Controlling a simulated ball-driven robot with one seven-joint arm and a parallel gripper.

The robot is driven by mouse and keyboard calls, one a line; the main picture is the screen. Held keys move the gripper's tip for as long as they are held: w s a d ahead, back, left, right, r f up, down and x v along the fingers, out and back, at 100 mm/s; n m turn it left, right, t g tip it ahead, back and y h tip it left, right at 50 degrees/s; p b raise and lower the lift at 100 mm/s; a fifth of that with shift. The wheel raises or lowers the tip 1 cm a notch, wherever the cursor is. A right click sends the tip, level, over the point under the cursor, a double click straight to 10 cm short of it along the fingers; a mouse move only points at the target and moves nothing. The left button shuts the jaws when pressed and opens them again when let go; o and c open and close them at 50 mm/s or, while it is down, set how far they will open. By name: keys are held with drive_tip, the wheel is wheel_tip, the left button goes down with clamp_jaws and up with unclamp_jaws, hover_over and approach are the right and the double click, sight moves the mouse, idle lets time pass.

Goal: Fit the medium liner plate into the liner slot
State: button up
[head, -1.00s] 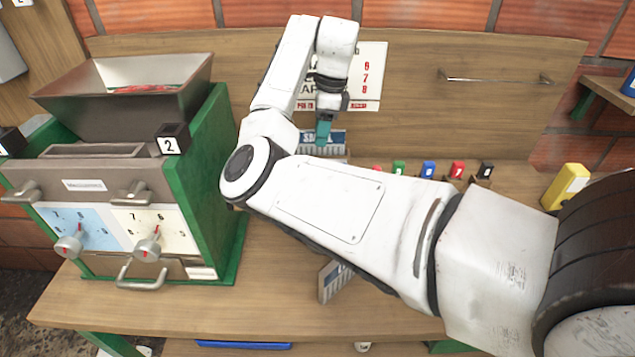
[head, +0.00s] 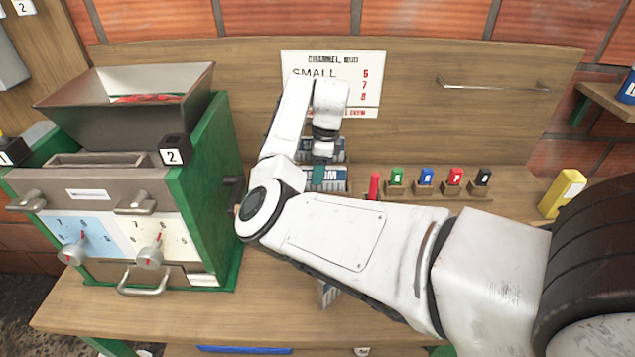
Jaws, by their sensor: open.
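A liner plate (head: 334,185) with blue lettering on white, seemingly starting with M, stands on the bench below the sign; its lettering is partly hidden. Another plate (head: 335,148) stands just behind it. A third plate (head: 327,294) shows at the bench front, mostly hidden under my arm. My gripper (head: 319,174) points down at the M plate, its teal fingertips at or just in front of the plate's upper part; I cannot tell whether they touch it. It holds nothing that I can see. The pulper (head: 90,185) stands at left; I cannot make out which opening is the liner slot.
A hopper (head: 125,95) with red contents tops the pulper. A sign (head: 345,75) lists sizes and numbers. Numbered colored blocks (head: 425,178) stand in a row right of the plates, a yellow block (head: 563,192) farther right.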

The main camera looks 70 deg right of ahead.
drive_tip(key=shift+c, duration=0.5)
clamp_jaws()
idle(0.8)
